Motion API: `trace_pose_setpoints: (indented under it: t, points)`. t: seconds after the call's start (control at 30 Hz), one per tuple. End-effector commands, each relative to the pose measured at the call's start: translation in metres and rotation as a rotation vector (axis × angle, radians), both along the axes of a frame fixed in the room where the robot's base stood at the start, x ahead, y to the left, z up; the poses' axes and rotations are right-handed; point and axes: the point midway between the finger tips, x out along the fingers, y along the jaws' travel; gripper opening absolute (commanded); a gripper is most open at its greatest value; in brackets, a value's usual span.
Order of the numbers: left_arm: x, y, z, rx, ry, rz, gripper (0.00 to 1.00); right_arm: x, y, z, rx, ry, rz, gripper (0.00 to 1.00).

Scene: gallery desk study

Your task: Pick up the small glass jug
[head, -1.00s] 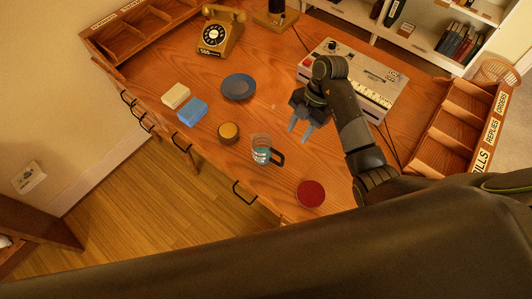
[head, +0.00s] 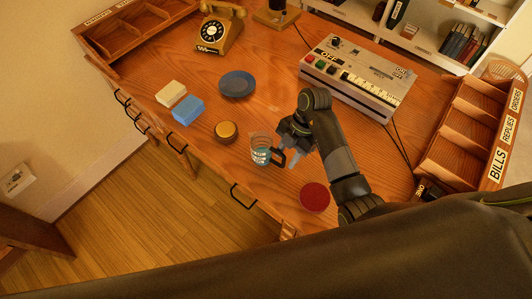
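The small glass jug (head: 259,151) stands upright near the front edge of the desk, with a bluish band and a dark handle (head: 279,157) on its right side. My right gripper (head: 286,148) is low at the jug's right, close to the handle. Its fingers look apart, one toward the back and one toward the front of the handle. I cannot tell whether they touch it. My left gripper is not in view.
A dark red disc (head: 314,197) lies right of the jug, below my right arm. A round yellow-topped tin (head: 226,132), blue block (head: 188,109), cream block (head: 171,93) and blue plate (head: 237,84) lie left. A control box (head: 355,78) stands behind.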

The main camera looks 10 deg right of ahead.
Motion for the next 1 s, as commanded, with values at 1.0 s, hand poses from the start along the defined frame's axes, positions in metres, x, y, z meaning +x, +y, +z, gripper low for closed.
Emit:
trace_pose_setpoints:
  t: [1.0]
  points:
    - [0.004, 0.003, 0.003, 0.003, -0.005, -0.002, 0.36, -0.003, 0.007, -0.017, 0.000, -0.002, 0.001, 0.00]
